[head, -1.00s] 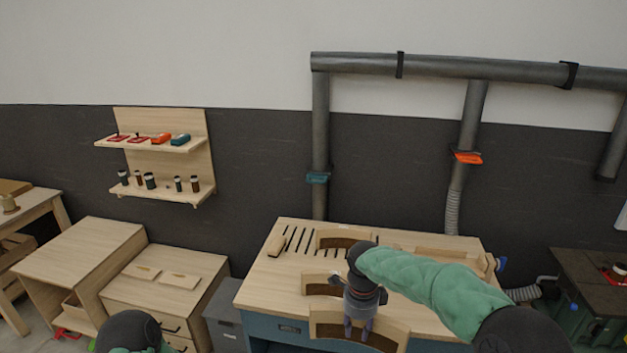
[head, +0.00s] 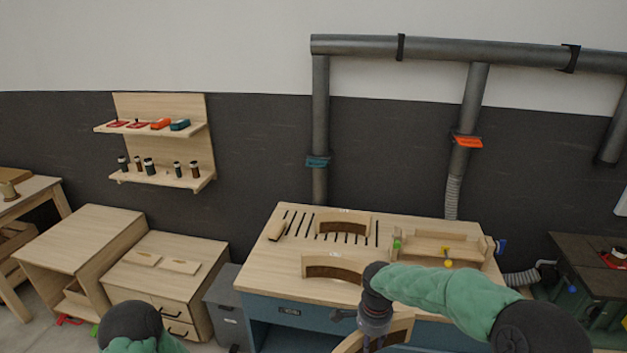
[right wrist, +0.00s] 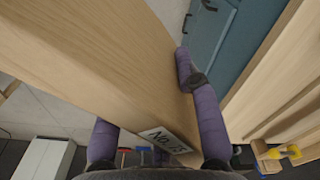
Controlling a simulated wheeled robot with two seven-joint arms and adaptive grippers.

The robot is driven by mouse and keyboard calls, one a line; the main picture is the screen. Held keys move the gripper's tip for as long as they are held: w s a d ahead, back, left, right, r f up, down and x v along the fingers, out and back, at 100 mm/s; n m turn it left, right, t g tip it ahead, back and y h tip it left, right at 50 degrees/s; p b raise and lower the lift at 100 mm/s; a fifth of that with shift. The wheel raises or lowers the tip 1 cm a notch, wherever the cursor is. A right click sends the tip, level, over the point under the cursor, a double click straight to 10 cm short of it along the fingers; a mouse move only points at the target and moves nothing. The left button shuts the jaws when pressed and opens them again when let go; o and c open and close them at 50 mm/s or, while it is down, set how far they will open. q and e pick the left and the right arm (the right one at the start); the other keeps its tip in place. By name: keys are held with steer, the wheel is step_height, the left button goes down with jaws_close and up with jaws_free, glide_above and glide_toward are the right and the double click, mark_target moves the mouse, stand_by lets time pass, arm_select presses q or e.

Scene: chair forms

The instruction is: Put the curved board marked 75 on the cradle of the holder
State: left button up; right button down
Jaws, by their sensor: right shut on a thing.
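My right gripper (right wrist: 152,125) is shut on a curved wooden board (right wrist: 110,65) with a label that appears to read No. 75. In the head view this board (head: 390,334) is tilted at the front edge of the workbench, partly hidden by my right wrist and the picture's bottom edge. The wooden holder (head: 430,246) stands on the right part of the workbench, with a green part at its left and a yellow knob in front. My right forearm passes in front of its lower side. My left gripper is out of view; only part of that arm shows.
Two other curved boards, one at the back (head: 343,225) and one in front (head: 334,267), stand on the workbench (head: 262,268) near its slots. A grey bin (head: 226,305) and a drawer cabinet (head: 165,275) are to the left. A dark green cabinet (head: 590,275) is at right.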

steer(key=s+d+f+n+b, duration=0.3)
steer(key=s+f+n, duration=0.3)
steer(key=f+n, duration=0.4)
steer(key=n, duration=0.2)
steer(key=shift+d+f+n, duration=0.25)
steer(key=shift+n, duration=0.05)
